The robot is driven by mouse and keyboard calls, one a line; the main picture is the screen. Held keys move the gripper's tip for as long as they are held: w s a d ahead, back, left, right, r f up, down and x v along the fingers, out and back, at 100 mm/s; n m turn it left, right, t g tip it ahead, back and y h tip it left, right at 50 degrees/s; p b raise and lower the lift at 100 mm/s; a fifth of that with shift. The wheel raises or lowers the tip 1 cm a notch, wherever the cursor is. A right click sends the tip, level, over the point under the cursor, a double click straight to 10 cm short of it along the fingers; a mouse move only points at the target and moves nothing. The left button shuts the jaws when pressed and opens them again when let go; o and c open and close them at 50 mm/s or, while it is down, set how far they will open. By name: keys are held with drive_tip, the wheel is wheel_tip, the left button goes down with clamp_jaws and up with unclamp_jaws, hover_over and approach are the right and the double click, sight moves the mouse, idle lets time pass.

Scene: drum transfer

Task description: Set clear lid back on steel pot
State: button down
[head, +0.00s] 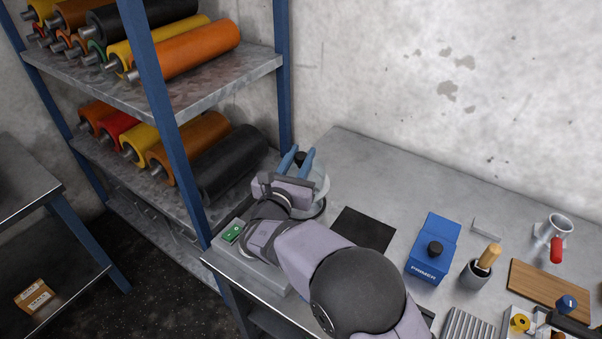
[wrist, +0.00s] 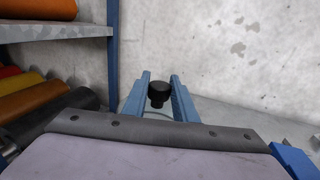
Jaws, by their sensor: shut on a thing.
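My gripper (head: 303,153) is at the back left of the workbench, with its blue fingers shut on the black knob of the clear lid. The knob (wrist: 158,93) sits between the fingertips in the wrist view. Part of the clear lid (head: 322,183) shows beside and behind my gripper in the head view; only a thin pale edge shows below the knob in the wrist view. A dark curved rim shows under the lid, close to the bench. My gripper and arm hide most of this spot, so I cannot make out the steel pot or whether the lid touches it.
A blue shelf rack (head: 168,120) with several coloured rollers stands close on the left. On the bench are a black mat (head: 363,231), a blue PRIMER box (head: 433,248), a dark cup (head: 476,273) and a wooden board (head: 548,288). The back middle of the bench is clear.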

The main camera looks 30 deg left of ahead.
wheel_tip(320, 180, down, 5)
drive_tip(key=shift+p, duration=0.65)
drive_tip(key=shift+f+b, duration=0.65)
drive_tip(key=shift+b, duration=0.15)
drive_tip(key=c, duration=1.4)
unclamp_jaws()
drive_tip(key=shift+c, duration=0.2)
